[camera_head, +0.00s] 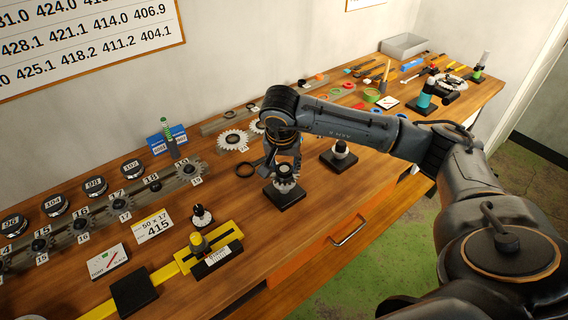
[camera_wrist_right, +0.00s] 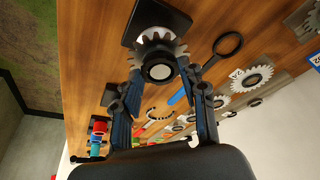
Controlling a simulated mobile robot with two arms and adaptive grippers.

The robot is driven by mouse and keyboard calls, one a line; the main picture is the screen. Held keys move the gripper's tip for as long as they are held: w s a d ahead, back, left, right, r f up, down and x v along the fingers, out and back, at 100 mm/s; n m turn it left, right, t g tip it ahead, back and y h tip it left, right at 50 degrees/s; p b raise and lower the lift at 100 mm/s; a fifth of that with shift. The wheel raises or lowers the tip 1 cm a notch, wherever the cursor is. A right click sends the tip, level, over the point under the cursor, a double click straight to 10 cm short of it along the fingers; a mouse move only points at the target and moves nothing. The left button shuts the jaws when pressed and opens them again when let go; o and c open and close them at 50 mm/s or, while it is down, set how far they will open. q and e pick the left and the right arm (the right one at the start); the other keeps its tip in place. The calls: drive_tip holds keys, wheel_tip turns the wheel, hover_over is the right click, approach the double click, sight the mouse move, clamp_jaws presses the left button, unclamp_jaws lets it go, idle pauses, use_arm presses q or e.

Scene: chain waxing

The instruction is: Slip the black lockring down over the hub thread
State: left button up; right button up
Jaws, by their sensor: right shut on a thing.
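My right gripper (camera_head: 287,160) points down over a small stand with a black square base (camera_head: 285,196) and a toothed metal sprocket (camera_head: 286,183). In the right wrist view, my right gripper (camera_wrist_right: 162,76) is shut on the black lockring (camera_wrist_right: 160,57), a dark round piece between the fingertips. The lockring is in line with the hub (camera_wrist_right: 160,71), whose pale round end shows in its middle. The sprocket (camera_wrist_right: 133,57) lies just behind it. The fingers partly hide the hub, so I cannot tell how far down the ring sits. My left gripper is out of view.
Another black base with a dark, white-topped piece (camera_head: 339,155) stands to the right. A yellow gauge (camera_head: 208,247) lies front left. Loose sprockets (camera_head: 233,140) lie behind. Bare wood is in front of the stand.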

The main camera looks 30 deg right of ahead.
drive_tip(key=o, duration=0.9)
drive_tip(key=shift+c, duration=0.2)
drive_tip(key=shift+r, duration=0.1)
drive_tip(key=v, duration=1.1)
drive_tip(key=shift+r, duration=0.4)
drive_tip(key=shift+s+a, duration=0.1)
